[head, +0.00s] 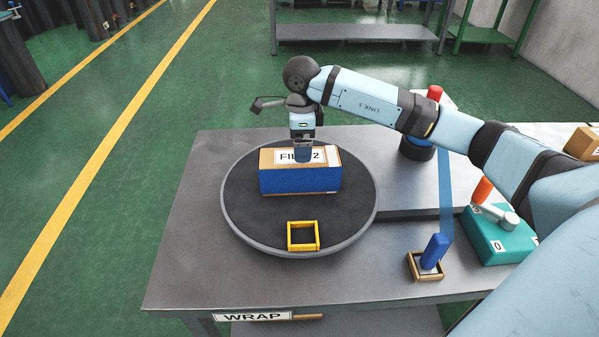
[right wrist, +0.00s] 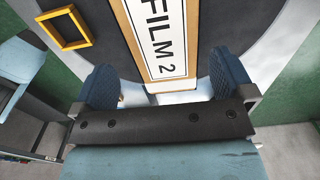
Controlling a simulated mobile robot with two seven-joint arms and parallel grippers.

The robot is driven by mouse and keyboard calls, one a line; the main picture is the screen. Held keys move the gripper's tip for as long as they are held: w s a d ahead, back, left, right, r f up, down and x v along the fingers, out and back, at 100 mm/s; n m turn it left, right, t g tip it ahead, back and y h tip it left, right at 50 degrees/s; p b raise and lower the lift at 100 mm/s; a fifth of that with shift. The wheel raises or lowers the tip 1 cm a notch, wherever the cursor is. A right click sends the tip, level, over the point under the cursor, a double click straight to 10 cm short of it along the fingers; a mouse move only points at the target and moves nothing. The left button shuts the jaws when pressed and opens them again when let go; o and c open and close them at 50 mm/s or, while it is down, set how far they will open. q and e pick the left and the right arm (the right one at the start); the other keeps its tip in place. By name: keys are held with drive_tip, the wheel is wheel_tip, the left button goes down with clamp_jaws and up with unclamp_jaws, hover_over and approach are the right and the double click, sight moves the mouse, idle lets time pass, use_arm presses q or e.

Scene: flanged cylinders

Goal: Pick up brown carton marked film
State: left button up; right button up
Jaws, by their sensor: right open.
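The brown carton (head: 330,157) has a blue front face and a white label reading FILM 2. It lies on the dark round turntable (head: 255,215). My right gripper (head: 303,158) is over the carton's top, pointing down and covering part of the label. In the right wrist view, the gripper (right wrist: 165,82) is open, with one blue-padded finger to each side of the labelled carton (right wrist: 191,30). I cannot tell how far the fingertips reach down beside it. Nothing is held. My left gripper is not in view.
A yellow square frame (head: 289,236) lies on the turntable in front of the carton. To the right are a blue-handled piece in a brown square holder (head: 413,268) and a teal box (head: 490,244). A red-topped dark cylinder (head: 416,150) stands behind my right arm.

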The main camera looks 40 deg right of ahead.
drive_tip(key=f, duration=0.6)
drive_tip(key=shift+w+a+f, duration=0.1)
drive_tip(key=shift+w+f, duration=0.1)
drive_tip(key=shift+f, duration=0.1)
drive_tip(key=shift+r, duration=0.1)
drive_tip(key=c, duration=1.2)
drive_tip(key=shift+r, duration=0.1)
wheel_tip(320, 180, up, 20)
drive_tip(key=p, duration=0.1)
